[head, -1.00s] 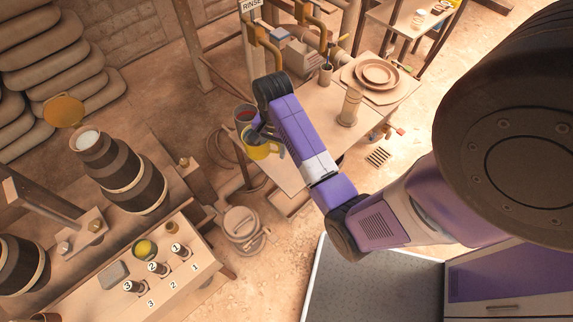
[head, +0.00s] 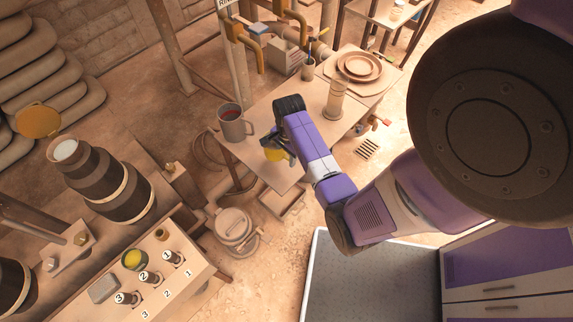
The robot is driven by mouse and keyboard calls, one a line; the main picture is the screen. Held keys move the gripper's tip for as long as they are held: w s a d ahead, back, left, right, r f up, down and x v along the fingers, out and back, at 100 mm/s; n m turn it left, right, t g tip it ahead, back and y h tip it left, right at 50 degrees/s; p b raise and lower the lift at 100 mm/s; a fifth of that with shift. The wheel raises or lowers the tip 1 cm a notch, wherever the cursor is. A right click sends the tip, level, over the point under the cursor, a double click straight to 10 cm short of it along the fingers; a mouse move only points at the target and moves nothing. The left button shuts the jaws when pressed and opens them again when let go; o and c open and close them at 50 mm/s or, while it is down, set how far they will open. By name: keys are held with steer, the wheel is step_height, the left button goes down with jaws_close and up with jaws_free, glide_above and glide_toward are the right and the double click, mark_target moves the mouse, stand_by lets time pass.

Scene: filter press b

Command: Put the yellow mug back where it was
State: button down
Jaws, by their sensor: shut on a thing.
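The yellow mug (head: 275,155) is at my gripper (head: 273,145), near the front left part of the light wooden table (head: 287,178). My gripper is shut on the mug. The fingers and arm hide much of the mug, and I cannot tell whether its base touches the tabletop.
A tall tan cylinder (head: 335,100) and stacked plates (head: 362,66) stand farther back on the table. Brass taps (head: 243,36) rise behind. A panel with numbered plugs (head: 160,275) is at lower left. A lidded pot (head: 235,228) stands on the floor.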

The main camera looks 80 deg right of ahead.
mark_target(286, 170)
steer(key=shift+f+b, duration=0.3)
steer(key=shift+f, duration=2.55)
steer(key=shift+f, duration=0.15)
steer(key=c, duration=0.8)
jaws_free()
steer(key=shift+c, duration=0.2)
